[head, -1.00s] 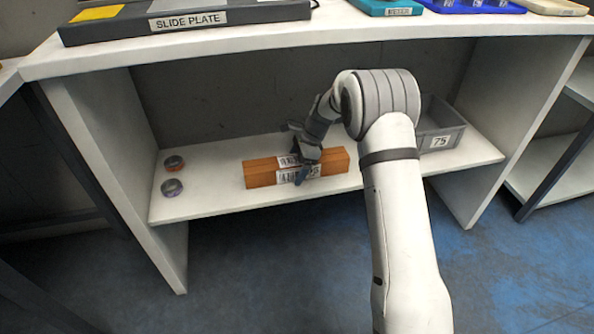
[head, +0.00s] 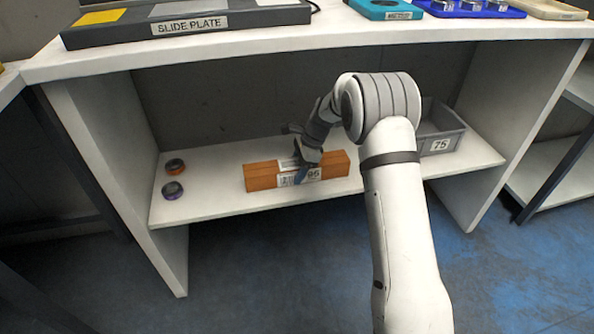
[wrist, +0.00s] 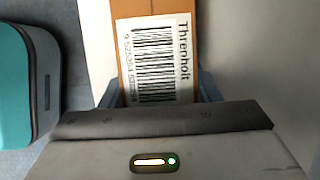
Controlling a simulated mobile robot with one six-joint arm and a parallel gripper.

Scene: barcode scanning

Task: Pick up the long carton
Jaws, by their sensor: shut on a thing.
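The long carton (head: 262,177) is an orange-brown box on the lower shelf, lying lengthwise left to right. It carries white labels, one reading 95. In the wrist view the carton (wrist: 126,80) shows a barcode label (wrist: 156,60) with the word Threnholt. My gripper (head: 303,170) reaches down over the carton's middle with its fingers on either side. It is shut on the carton. The gripper hides part of the labels. In the head view the carton appears to rest on the shelf; I cannot tell whether there is a small gap.
Two tape rolls, one orange-rimmed (head: 175,166) and one purple (head: 172,190), lie at the shelf's left end. A grey bin (head: 440,134) marked 75 stands at the right. The tabletop (head: 350,38) overhangs the shelf, with a slide plate (head: 190,20) on it.

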